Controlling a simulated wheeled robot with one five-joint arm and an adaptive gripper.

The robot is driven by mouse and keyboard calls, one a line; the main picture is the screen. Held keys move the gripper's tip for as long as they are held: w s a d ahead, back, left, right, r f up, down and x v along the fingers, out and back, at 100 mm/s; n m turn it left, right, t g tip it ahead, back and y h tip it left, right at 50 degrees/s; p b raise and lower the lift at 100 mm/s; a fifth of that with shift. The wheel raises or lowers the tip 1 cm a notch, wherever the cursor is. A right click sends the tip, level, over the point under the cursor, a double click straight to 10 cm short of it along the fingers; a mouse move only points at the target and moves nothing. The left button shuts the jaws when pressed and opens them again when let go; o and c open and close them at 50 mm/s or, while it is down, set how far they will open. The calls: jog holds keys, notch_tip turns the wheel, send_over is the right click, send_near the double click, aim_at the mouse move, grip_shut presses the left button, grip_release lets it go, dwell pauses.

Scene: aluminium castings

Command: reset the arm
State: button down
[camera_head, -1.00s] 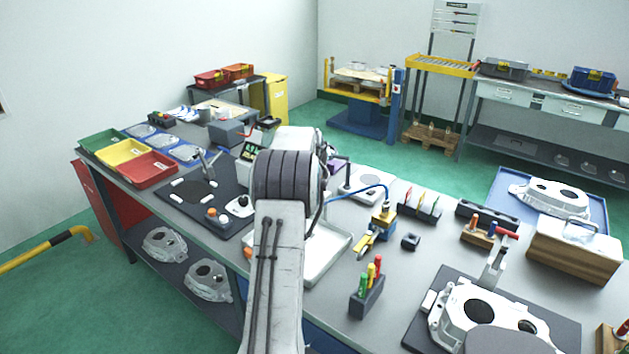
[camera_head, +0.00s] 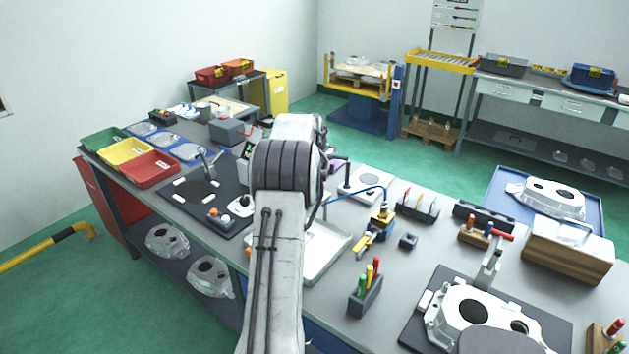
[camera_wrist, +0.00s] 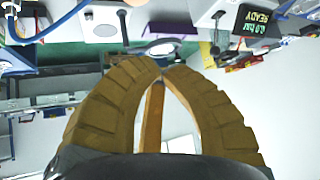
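My arm (camera_head: 279,240) rises through the middle of the head view, its rounded joint over the main workbench. My gripper is hidden behind the arm there. In the wrist view my gripper (camera_wrist: 162,68) shows two ribbed tan fingers that curve inward and meet at the tips. I see no object held at the tips. An orange-brown strip (camera_wrist: 152,115) shows in the gap between the fingers; I cannot tell what it is. The wrist view looks upside down, with a READY display (camera_wrist: 258,22) at the top right.
The main bench (camera_head: 405,275) is crowded. A white tray (camera_head: 335,255), a holder with coloured handles (camera_head: 365,295) and a casting in a clamp fixture (camera_head: 470,315) stand right of my arm. Red (camera_head: 150,168) and yellow (camera_head: 124,152) bins are at left. Green floor (camera_head: 110,290) is open at lower left.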

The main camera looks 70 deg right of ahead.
dwell(0.6)
jog(key=s+a+f+g+y, duration=0.15)
jog(key=a+f+y, duration=0.25)
jog(key=a+f, duration=0.45)
jog(key=s+a+f+y, duration=0.3)
jog(key=a+f+y, duration=0.15)
jog(key=a, duration=0.65)
jog(key=w+a+r+n+t, duration=0.1)
jog(key=a+r+n, duration=0.4)
jog(key=a, duration=1)
jog(key=w+a+r+n+t, duration=0.1)
jog(key=w+a+r+n, duration=0.2)
jog(key=a, duration=1.2)
jog(key=w+a+r+n+t, duration=0.2)
jog(key=a+r+n, duration=0.5)
jog(key=a, duration=0.8)
jog(key=shift+a, duration=0.4)
jog(key=shift+y, duration=0.25)
